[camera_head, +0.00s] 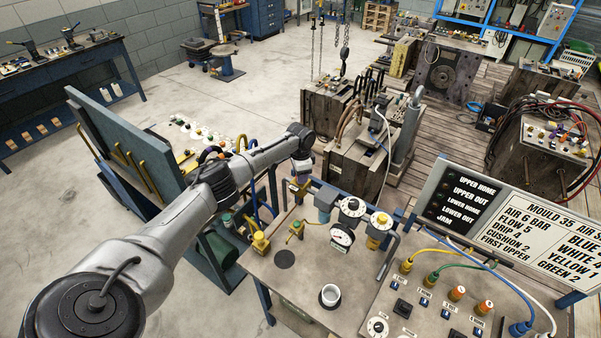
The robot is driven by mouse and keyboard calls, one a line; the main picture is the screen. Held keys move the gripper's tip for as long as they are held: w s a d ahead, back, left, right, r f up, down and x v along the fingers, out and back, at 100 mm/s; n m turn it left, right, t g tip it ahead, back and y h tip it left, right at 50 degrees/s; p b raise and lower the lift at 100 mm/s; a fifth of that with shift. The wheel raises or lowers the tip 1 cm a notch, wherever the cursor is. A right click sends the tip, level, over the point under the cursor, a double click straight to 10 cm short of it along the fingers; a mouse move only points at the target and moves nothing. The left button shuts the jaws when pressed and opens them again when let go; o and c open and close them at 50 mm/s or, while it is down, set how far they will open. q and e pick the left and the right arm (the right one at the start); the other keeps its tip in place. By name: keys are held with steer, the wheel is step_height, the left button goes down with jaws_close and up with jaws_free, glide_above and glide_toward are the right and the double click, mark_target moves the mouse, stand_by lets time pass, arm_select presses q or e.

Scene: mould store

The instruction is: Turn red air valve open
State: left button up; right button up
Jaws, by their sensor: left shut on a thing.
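My left arm reaches in from the lower left to the back edge of the bench. My left gripper (300,181) points down there, small and partly hidden by its own wrist. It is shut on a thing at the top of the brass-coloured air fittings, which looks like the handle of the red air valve. The red of the handle and its angle cannot be made out. A brass valve with a small green part (296,228) stands just in front. My right gripper is not in view.
Right of the gripper stand an air filter bowl (325,200), dials and a pressure gauge (342,236). A sign board (500,215) stands at the right.

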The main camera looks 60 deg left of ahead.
arm_select(q)
steer(key=n+p, duration=0.2)
steer(key=n, duration=0.1)
steer(key=shift+r+p, duration=0.2)
steer(key=shift+p, duration=0.15)
steer(key=n+p, duration=0.2)
steer(key=n, duration=0.3)
steer(key=n+p, duration=0.2)
steer(key=n, duration=0.3)
steer(key=shift+f, duration=0.1)
steer(key=shift+n+p, duration=0.45)
steer(key=shift+n, duration=1.25)
steer(key=o, duration=0.9)
steer(key=shift+f, duration=0.1)
